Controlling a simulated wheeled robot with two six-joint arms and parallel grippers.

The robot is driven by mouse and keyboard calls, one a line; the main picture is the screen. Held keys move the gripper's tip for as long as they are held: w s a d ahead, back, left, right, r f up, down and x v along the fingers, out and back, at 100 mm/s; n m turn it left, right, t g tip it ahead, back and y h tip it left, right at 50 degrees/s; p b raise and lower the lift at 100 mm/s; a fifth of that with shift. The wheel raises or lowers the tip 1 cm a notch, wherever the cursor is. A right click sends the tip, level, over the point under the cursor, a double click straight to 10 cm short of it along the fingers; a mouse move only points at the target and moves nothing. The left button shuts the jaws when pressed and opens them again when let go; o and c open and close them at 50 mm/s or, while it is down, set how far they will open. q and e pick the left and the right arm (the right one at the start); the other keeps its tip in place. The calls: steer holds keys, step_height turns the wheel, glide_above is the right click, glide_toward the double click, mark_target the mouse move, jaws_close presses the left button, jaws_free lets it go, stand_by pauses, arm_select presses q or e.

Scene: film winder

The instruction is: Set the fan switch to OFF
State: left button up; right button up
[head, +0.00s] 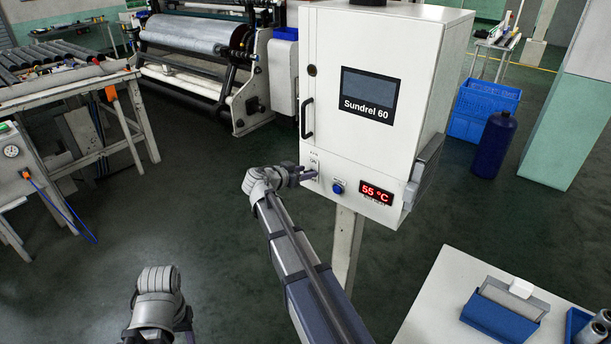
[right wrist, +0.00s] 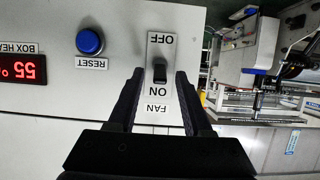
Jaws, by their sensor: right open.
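The fan switch (right wrist: 160,72) is a small black lever on a white plate on the front of the white Sundrel 60 cabinet (head: 335,130). The right wrist view shows it upside down, with OFF at the top and ON and FAN below. The lever lies closer to the ON label. My right gripper (head: 308,174) is open at the switch, which also shows in the head view (head: 314,164). In the right wrist view its dark fingers (right wrist: 160,76) stand on either side of the plate; contact with the lever cannot be told. My left arm's wrist (head: 157,300) is low at left, its fingers hidden.
A blue RESET button (right wrist: 89,41) and a red 55 °C display (head: 376,192) sit beside the switch. The cabinet's black door handle (head: 306,118) is above it. A white table (head: 440,300) stands at the lower right. The floor left of the cabinet is clear.

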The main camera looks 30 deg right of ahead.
steer(key=shift+w+d+f, duration=0.1)
steer(key=shift+d, duration=0.2)
steer(key=shift+c, duration=0.3)
jaws_close()
